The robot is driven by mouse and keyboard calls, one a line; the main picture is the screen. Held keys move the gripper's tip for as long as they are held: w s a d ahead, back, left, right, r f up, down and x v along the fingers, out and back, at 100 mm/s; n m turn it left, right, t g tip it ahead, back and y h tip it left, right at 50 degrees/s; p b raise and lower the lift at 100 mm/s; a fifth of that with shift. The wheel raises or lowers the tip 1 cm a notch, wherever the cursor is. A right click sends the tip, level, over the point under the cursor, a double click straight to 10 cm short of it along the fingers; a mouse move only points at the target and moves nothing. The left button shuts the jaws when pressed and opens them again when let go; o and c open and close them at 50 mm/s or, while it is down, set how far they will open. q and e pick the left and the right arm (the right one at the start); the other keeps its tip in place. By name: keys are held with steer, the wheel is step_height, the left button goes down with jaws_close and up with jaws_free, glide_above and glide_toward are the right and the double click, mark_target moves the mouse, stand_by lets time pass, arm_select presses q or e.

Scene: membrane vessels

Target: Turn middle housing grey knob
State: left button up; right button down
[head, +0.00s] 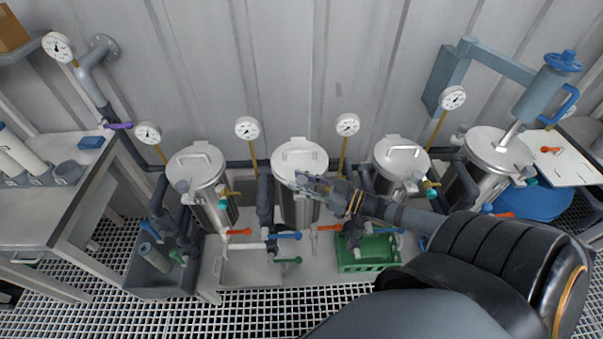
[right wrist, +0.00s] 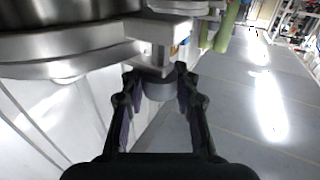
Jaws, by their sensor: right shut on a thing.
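The middle housing (head: 297,200) is an upright steel cylinder with a handled lid. My right gripper (head: 304,181) reaches in from the right to its upper front. In the right wrist view, the fingers of my right gripper (right wrist: 158,77) stand on both sides of a short grey knob (right wrist: 159,90) below a pale block on the steel housing (right wrist: 70,47). The gripper is shut on this knob. In the head view the gripper hides the knob. My left gripper is in neither view.
Steel housings stand left (head: 196,165) and right (head: 400,158) of the middle one, with gauges behind. Pipes and coloured valve handles, such as a blue handle (head: 288,236), crowd the front. A green crate (head: 368,266) sits low on the right. A workbench (head: 50,215) stands at the left.

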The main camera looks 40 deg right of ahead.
steer(key=shift+r+m+t+h+p, duration=0.25)
steer(key=shift+m+t+h+p, duration=0.3)
steer(key=shift+h, duration=0.25)
steer(key=shift+f, duration=0.2)
steer(key=c, duration=1)
jaws_free()
steer(key=shift+v, duration=3.8)
